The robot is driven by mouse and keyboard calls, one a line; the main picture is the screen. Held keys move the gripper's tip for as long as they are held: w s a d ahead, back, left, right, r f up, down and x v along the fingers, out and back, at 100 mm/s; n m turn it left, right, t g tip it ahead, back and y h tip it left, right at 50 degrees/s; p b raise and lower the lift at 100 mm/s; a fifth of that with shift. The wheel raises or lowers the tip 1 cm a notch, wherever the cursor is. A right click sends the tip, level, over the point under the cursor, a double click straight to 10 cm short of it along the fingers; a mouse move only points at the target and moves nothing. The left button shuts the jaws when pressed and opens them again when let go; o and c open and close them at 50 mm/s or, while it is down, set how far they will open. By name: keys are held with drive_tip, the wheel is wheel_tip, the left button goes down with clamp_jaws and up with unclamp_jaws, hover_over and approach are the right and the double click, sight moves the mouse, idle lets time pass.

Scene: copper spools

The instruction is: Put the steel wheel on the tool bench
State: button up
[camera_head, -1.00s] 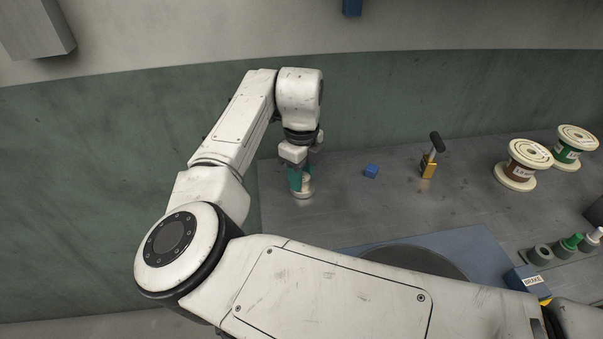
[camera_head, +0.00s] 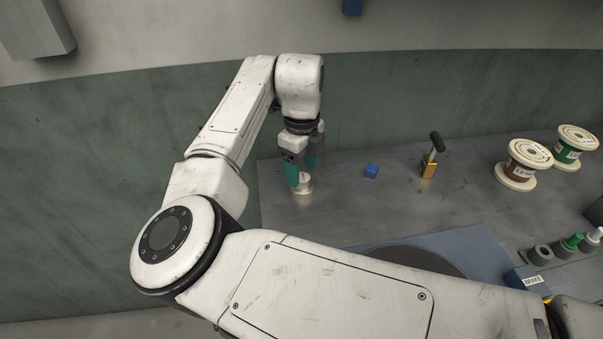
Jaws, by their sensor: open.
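A small round silver piece (camera_head: 304,185), which looks like the steel wheel, sits on the grey bench top (camera_head: 340,215) near its left end. My gripper (camera_head: 301,178) points down just above and around it, with teal fingers. The fingers are apart, one at the left of the wheel and one behind it. They partly hide the wheel. Whether they touch it I cannot tell.
A small blue block (camera_head: 371,171) lies to the right of my gripper. Further right stand a brass block with a dark handle (camera_head: 429,165), a brown spool (camera_head: 518,168) and a green spool (camera_head: 573,150). A blue mat with a dark disc (camera_head: 415,261) lies in front, partly behind my arm.

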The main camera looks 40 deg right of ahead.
sight(301, 177)
wheel_tip(301, 177, up, 10)
drive_tip(key=shift+f, duration=0.15)
